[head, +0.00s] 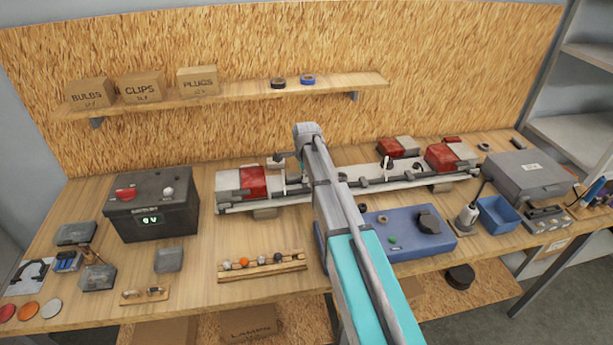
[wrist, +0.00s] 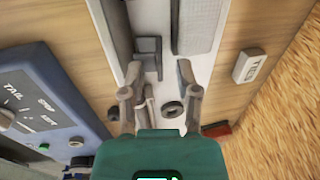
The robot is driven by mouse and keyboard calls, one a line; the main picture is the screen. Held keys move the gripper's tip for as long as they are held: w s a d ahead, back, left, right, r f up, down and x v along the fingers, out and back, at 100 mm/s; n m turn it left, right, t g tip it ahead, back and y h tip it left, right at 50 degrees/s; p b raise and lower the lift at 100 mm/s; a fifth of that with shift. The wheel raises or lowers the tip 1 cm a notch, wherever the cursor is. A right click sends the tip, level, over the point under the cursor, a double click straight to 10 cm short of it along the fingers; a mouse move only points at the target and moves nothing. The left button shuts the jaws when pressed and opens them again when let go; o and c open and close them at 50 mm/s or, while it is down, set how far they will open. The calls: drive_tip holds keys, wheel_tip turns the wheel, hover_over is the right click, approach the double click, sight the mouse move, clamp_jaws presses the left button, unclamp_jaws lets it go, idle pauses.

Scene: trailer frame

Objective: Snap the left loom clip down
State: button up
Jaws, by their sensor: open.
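In the wrist view, my gripper (wrist: 160,78) is open, with its two fingers spread over the white trailer rail (wrist: 152,18). A dark grey angled clip (wrist: 149,52) stands on the rail just beyond the fingertips, nearer the left finger, and appears apart from both. I cannot tell whether it is the left loom clip, or its latch state. A black ring (wrist: 173,109) shows between the fingers, closer to the palm. In the head view, the trailer frame (head: 415,179) runs across the bench; my arm hides its middle, and the clips there are too small to tell apart.
Red and white lamps (head: 254,181) sit on the frame's left end, with more at the right. A blue test board (head: 400,247) lies in front of the frame. A dark battery box (head: 153,215) stands left. A shelf (head: 235,95) with cartons hangs behind.

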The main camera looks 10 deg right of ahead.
clamp_jaws()
drive_tip(key=shift+d, duration=0.25)
drive_tip(key=shift+s+a, duration=0.15)
drive_tip(key=shift+a, duration=0.05)
